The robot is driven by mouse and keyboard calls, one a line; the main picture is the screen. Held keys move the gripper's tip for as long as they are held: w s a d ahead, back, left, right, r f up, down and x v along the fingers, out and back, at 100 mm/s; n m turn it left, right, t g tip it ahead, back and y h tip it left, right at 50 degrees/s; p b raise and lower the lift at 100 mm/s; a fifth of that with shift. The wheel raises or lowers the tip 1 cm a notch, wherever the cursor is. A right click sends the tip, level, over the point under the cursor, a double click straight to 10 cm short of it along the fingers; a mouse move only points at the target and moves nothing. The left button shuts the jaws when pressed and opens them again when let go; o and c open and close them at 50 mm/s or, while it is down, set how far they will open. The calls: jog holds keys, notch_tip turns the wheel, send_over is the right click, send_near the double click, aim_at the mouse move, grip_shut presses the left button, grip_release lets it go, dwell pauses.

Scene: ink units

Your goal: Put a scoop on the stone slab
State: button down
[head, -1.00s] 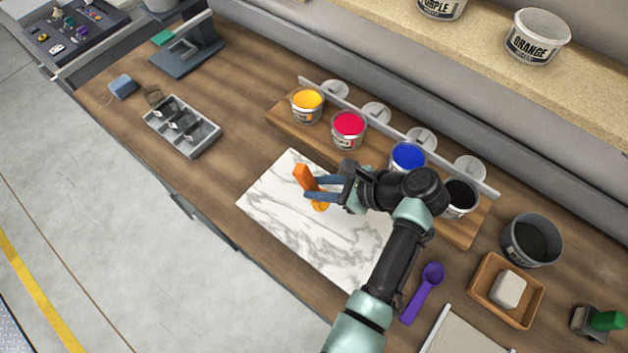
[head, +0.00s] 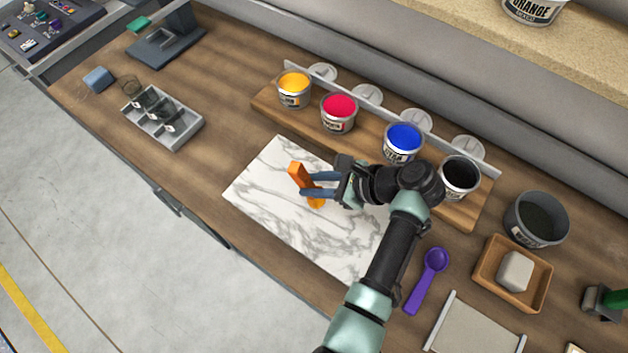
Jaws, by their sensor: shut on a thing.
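The white marbled stone slab (head: 265,205) lies on the wooden bench in the middle of the head view. My gripper (head: 306,187) is over the slab, shut on an orange scoop (head: 299,175). The scoop is tilted, handle up and bowl down. Its bowl appears at or just above the slab, and I cannot tell whether they touch. My arm hides the slab's right part. A purple scoop (head: 427,281) lies on the bench to the right of my arm.
Open tubs of yellow (head: 294,88), red (head: 339,112), blue (head: 403,142) and black (head: 459,177) ink stand on a wooden rack behind the slab. A grey divided tray (head: 180,133) is at left. A wooden tray with a white block (head: 516,270) and a dark tub (head: 537,217) are at right.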

aim_at(306, 178)
jog(key=shift+f, duration=0.75)
dwell(0.3)
jog(key=shift+p, duration=0.3)
dwell(1.2)
jog(key=shift+s+f+p, duration=0.1)
jog(key=shift+f+p, duration=0.05)
jog(key=shift+p, duration=0.6)
dwell(1.9)
notch_tip(306, 178, up, 6)
jog(key=p, duration=0.6)
jog(key=shift+f, duration=0.35)
